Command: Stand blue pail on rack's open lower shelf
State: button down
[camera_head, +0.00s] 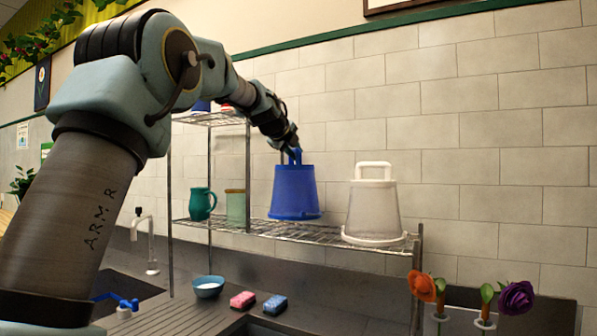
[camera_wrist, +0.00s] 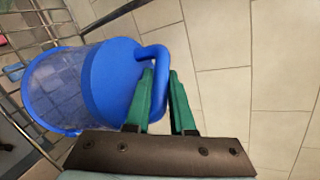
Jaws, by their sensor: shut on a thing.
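The blue pail (camera_head: 294,192) hangs upright below my gripper, narrow end up and wide rim down, with its loop handle on top. It is over the middle of the rack's open lower shelf (camera_head: 330,236), between a green jar and a white pail. Its base is at or just above the wires; I cannot tell whether it touches. My gripper (camera_head: 292,152) is shut on the handle. In the wrist view the green fingers (camera_wrist: 162,103) are on either side of the handle of the blue pail (camera_wrist: 105,75), and the pail tilts left in that picture.
A white pail (camera_head: 373,208) stands close on the right of the shelf. A teal mug (camera_head: 201,204) and a green jar (camera_head: 235,207) stand on the left, beneath a short upper shelf (camera_head: 212,119). A bowl (camera_head: 208,287), two sponges (camera_head: 243,300) and flowers (camera_head: 516,298) are below.

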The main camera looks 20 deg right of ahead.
jog(key=shift+f, duration=2.1)
jog(key=c, duration=0.8)
grip_release()
jog(key=shift+o, duration=0.2)
jog(key=b+v, duration=0.5)
jog(key=v, duration=0.7)
